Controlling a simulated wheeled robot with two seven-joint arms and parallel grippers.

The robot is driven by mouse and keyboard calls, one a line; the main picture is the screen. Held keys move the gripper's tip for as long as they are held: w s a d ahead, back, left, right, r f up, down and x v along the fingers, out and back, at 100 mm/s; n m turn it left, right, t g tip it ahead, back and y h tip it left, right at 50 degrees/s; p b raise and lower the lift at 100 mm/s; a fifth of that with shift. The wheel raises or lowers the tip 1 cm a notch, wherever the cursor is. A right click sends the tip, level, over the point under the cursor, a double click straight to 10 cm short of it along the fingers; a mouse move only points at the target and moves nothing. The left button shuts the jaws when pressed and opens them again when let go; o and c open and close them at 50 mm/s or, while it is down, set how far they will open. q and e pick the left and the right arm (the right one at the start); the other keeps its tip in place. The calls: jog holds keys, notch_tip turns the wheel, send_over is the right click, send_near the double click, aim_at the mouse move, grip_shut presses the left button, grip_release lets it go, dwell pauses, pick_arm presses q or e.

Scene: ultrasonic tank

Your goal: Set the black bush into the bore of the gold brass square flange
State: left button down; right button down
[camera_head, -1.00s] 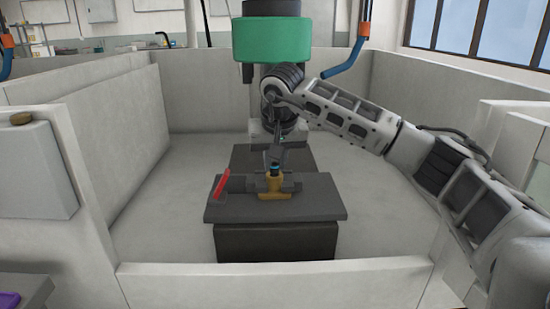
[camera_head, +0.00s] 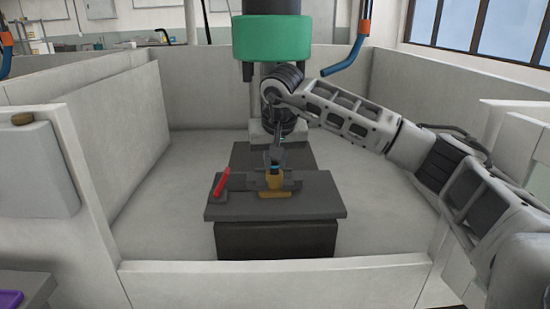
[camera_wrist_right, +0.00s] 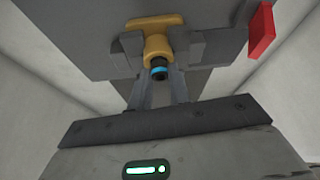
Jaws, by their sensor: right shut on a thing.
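The gold brass flange (camera_head: 274,183) sits in a dark clamp on the dark platform, with its collar up. In the right wrist view the flange (camera_wrist_right: 155,24) shows as a gold plate with a round collar. The black bush (camera_wrist_right: 159,75), with a blue band, is lined up with the collar's end and seems to touch it; how deep it sits in the bore cannot be told. My right gripper (camera_head: 276,162) is right above the flange, shut on the bush; its fingers (camera_wrist_right: 160,88) flank it in the wrist view. My left gripper is not in view.
The clamp's red handle (camera_head: 221,183) stands left of the flange. The dark platform (camera_head: 320,202) is clear on its right side. Pale walls (camera_head: 270,280) surround it, and a green-collared column (camera_head: 273,50) stands behind.

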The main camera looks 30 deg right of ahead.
jog(key=shift+f, duration=0.2)
dwell(0.5)
jog(key=c, duration=0.7)
grip_release()
jog(key=shift+c, duration=0.2)
